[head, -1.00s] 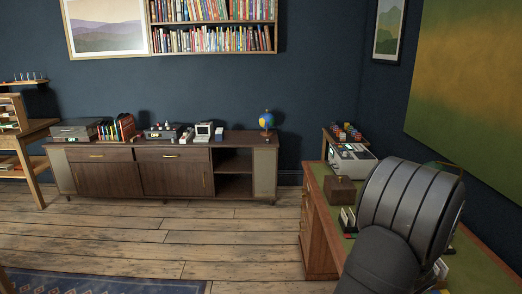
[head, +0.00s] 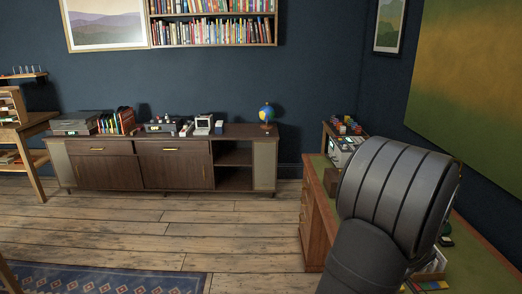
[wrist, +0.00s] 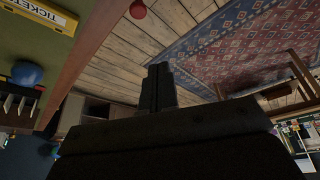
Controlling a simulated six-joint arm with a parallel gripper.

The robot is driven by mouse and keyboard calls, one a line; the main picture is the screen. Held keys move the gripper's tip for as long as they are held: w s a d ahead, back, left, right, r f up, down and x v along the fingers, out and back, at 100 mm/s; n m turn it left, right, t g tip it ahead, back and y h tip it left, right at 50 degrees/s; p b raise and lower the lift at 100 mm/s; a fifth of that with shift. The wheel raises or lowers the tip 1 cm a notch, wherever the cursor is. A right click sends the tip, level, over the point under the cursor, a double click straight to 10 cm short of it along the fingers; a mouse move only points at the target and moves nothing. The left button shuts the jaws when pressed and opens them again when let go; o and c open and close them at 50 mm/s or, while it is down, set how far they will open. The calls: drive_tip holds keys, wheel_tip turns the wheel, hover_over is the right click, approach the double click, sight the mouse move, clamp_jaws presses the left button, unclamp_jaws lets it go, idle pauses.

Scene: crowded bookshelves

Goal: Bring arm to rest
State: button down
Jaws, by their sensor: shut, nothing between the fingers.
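My arm (head: 395,200) shows in the head view as a thick dark grey link in the lower right, over the green-topped desk. Its gripper end is hidden there. In the wrist view my gripper (wrist: 160,70) is dark, with its fingers together and nothing between them. It points out over the wooden floor and the patterned rug.
The green-topped desk (head: 470,262) stands at right, with a boxy device (head: 343,147) at its far end. A low sideboard (head: 175,168) lines the back wall. The wooden floor (head: 240,240) is open, with a blue rug (head: 100,282).

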drive_tip(key=w+f+g+h, duration=0.1)
drive_tip(key=w+f+g, duration=0.4)
drive_tip(key=f, duration=0.4)
drive_tip(key=shift+w+f+m, duration=0.15)
drive_tip(key=shift+f+m, duration=0.15)
idle(0.4)
drive_tip(key=c, duration=2.1)
unclamp_jaws()
